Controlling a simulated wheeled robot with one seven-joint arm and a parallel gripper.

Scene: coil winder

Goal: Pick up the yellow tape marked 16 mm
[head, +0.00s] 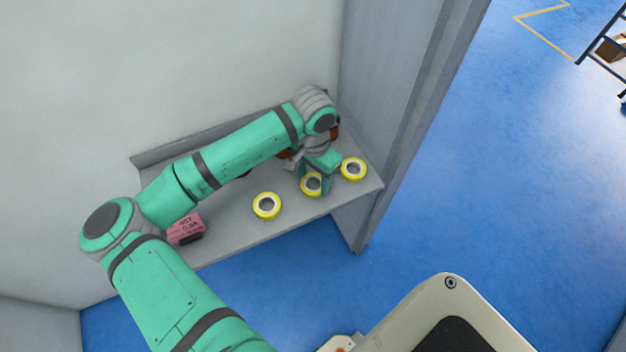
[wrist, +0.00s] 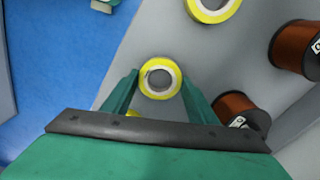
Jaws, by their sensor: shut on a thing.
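Three yellow tape rolls with white and grey centres show on the grey shelf in the head view: a left one (head: 267,205), a middle one (head: 312,193) and a right one (head: 353,169). My gripper (head: 314,182) reaches down at the middle roll and is shut on it. In the wrist view this roll (wrist: 160,62) sits between the two green fingers. Another roll (wrist: 213,10) is cut by the top edge, and a bit of yellow (wrist: 132,113) shows behind the gripper. No width marking is readable on any roll.
The grey shelf (head: 230,227) has a raised back edge and a wall panel (head: 390,90) at its right. A pink box (head: 185,228) stands at its left. Copper wire spools (wrist: 297,46) (wrist: 236,107) stand near the gripper. Blue floor lies beyond the shelf's front edge.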

